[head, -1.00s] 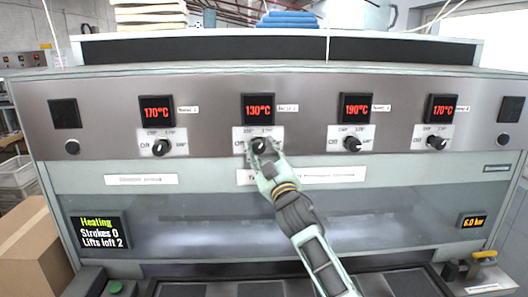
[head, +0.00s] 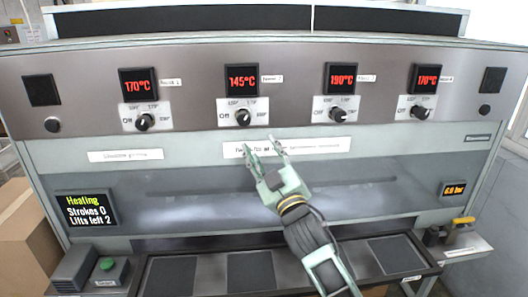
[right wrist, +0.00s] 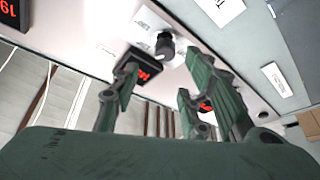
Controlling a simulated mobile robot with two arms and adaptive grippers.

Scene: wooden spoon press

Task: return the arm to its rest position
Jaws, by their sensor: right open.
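My right gripper (head: 264,146) is open and empty in the head view, below the second temperature knob (head: 242,118) and apart from it. Its fingers overlap the white label strip under the knobs. In the right wrist view the two green fingers (right wrist: 155,85) are spread, with a black knob (right wrist: 165,45) on its white dial plate seen beyond them. The second display (head: 241,81) reads 145°C. The other displays read 170°C (head: 138,83), 190°C (head: 340,78) and 170°C (head: 427,78). My left gripper is out of view.
The press panel (head: 300,60) spans the view. A status screen (head: 86,208) reads "Heating, Strokes 0, Lifts left 2". A green button (head: 107,264) is at lower left, a yellow-handled valve (head: 462,221) at lower right. Dark plates (head: 250,272) lie along the front. A cardboard box (head: 28,235) stands left.

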